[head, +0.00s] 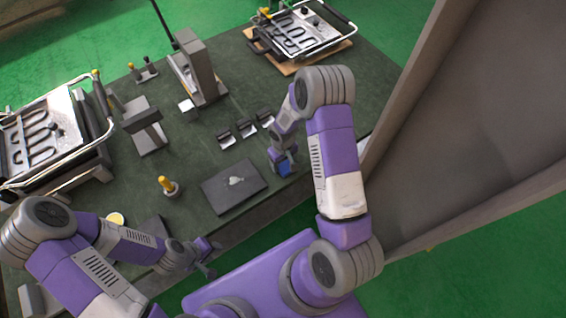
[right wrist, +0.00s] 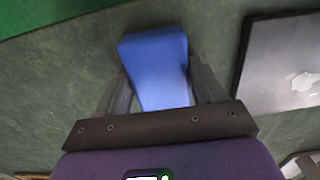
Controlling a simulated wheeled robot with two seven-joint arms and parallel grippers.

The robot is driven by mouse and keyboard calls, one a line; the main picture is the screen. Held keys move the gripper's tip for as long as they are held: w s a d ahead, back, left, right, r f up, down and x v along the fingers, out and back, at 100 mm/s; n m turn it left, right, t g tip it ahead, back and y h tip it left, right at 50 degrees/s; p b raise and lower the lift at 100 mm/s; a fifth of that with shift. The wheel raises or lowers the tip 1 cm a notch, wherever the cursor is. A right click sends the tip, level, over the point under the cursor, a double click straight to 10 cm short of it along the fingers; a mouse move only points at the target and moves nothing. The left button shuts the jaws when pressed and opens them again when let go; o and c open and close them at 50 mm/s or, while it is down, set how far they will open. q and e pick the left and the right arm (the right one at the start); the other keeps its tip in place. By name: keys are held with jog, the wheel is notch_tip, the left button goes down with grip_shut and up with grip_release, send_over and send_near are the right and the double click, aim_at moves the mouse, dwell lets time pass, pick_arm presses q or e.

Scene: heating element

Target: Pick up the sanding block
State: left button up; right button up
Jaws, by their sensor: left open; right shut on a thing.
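The sanding block is a blue block (head: 284,168) near the front edge of the green table, right of a dark flat plate. In the right wrist view the blue block (right wrist: 156,65) sits between the fingers of my right gripper (right wrist: 158,88). My right gripper (head: 283,161) is shut on it. I cannot tell whether the block touches the table. My left gripper (head: 208,258) is open and empty, in front of the table's front edge.
The dark plate (head: 217,194) with a pale blob lies beside the block. Small dark holders (head: 247,130), a yellow-topped piece (head: 168,186) and a tall grey stand (head: 199,68) are on the table. A heating-element frame (head: 45,140) stands left, another (head: 300,32) at the back. A large brown panel (head: 470,110) is at right.

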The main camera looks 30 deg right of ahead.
notch_tip(320, 180, up, 10)
jog(key=shift+r+p, duration=0.1)
jog(key=shift+p, duration=0.25)
